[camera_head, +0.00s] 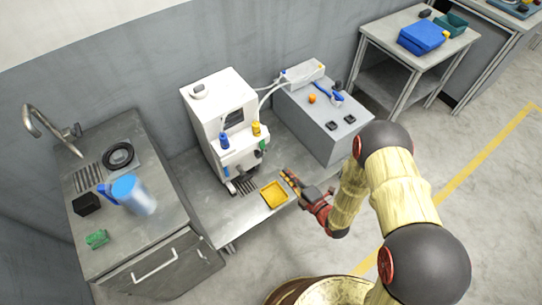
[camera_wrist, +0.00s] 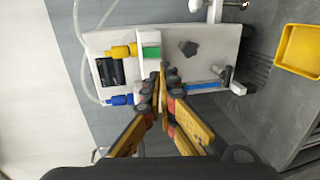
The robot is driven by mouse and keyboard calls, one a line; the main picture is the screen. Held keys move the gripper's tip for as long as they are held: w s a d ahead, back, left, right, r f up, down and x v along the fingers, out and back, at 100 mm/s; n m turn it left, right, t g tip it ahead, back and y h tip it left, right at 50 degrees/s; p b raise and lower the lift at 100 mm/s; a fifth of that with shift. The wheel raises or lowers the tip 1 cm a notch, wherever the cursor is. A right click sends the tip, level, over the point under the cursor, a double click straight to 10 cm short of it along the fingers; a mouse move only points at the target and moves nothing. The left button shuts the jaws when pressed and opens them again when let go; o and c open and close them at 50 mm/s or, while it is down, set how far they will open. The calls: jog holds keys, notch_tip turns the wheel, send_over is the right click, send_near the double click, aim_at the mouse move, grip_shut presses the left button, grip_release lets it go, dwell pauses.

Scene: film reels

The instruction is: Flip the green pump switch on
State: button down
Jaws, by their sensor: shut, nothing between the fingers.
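A white machine (camera_head: 218,110) stands on the grey bench against the wall. A small green part (camera_wrist: 151,52), which looks like the pump switch, is on its front face beside a yellow fitting (camera_wrist: 124,51). In the head view, a green spot (camera_head: 263,143) shows at the machine's right front edge. My gripper (camera_head: 289,178) is in front of the machine and to its right. In the wrist view, my gripper (camera_wrist: 162,82) has its fingertips together and empty, just below the green part. I cannot tell whether they touch the machine or which way the switch is set.
A yellow tray (camera_head: 274,195) lies on the bench near my gripper. A blue fitting (camera_wrist: 119,100) and a dark knob (camera_wrist: 188,47) are on the machine's face. A grey box (camera_head: 325,125) stands to the right, with tubes nearby. A sink counter (camera_head: 150,235) is at the left.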

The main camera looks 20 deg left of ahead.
aim_at(263, 145)
jog(key=b+x, duration=0.3)
jog(key=x, duration=1.1)
jog(key=shift+b, duration=0.3)
jog(key=shift+w+d, duration=0.1)
jog(key=shift+w+a+f+b, duration=0.25)
jog(key=shift+a+b, duration=0.1)
jog(key=shift+b, duration=0.25)
